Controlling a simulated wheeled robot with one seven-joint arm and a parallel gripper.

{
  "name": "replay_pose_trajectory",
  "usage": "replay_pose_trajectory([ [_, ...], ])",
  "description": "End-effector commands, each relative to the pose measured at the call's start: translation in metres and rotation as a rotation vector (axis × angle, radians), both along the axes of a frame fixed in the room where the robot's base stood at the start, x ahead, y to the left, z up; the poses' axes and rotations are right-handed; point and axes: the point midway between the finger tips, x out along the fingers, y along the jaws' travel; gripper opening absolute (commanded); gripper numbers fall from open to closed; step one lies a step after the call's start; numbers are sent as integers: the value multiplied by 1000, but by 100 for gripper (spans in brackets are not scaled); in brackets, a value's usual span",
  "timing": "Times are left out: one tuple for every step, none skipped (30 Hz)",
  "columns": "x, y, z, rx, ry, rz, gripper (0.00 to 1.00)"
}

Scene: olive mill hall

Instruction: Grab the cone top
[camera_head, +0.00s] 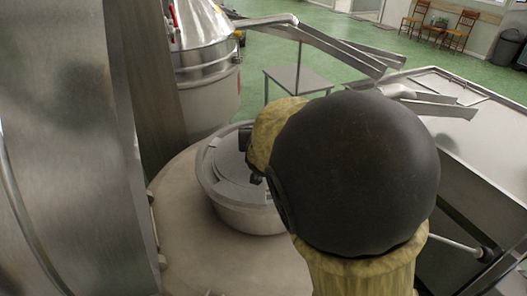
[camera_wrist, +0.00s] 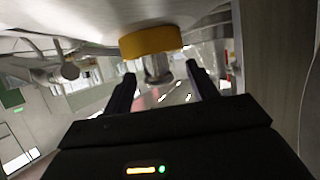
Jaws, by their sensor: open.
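A steel vessel with a cone top (camera_head: 203,24) stands at the upper left of the head view, with red marks on its side. My gripper (camera_wrist: 160,71) is open in the wrist view, its two black fingers apart. A small metal piece (camera_wrist: 158,70) under a yellow disc-shaped part (camera_wrist: 150,42) shows between and beyond the fingers; I cannot tell whether it belongs to the cone top. In the head view my arm hides most of the gripper, and only dark bits show near the round steel lid.
A round steel pan with a lid (camera_head: 228,168) sits on a broad rounded surface (camera_head: 180,240) below the vessel. Steel chutes (camera_head: 315,42) reach over a small metal table (camera_head: 300,79). A large steel basin (camera_head: 470,100) stands at right.

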Motion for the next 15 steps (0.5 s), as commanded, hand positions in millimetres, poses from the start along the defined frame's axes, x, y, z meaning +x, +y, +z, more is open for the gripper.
replay_pose_trajectory([
  [4, -1, -2, -2, 0, -2, 58],
  [7, -2, -2, -4, 0, -2, 58],
  [11, -3, -4, -3, 0, -3, 58],
  [14, -4, -5, -5, 1, -3, 58],
  [17, -4, -4, -4, 0, -4, 58],
  [21, -5, -5, -5, 0, -3, 58],
  [24, -5, -6, -4, 0, -3, 58],
  [27, -6, -7, -4, 0, -4, 58],
  [32, -6, -8, -5, 0, -3, 58],
  [35, -6, -9, -5, 0, -3, 58],
  [38, -6, -11, -4, 0, -3, 58],
  [41, -6, -12, -4, 0, -3, 58],
  [43, -5, -13, -3, 0, -3, 58],
  [45, -5, -14, -3, 0, -2, 58],
  [46, -5, -14, -3, 0, -1, 58],
])
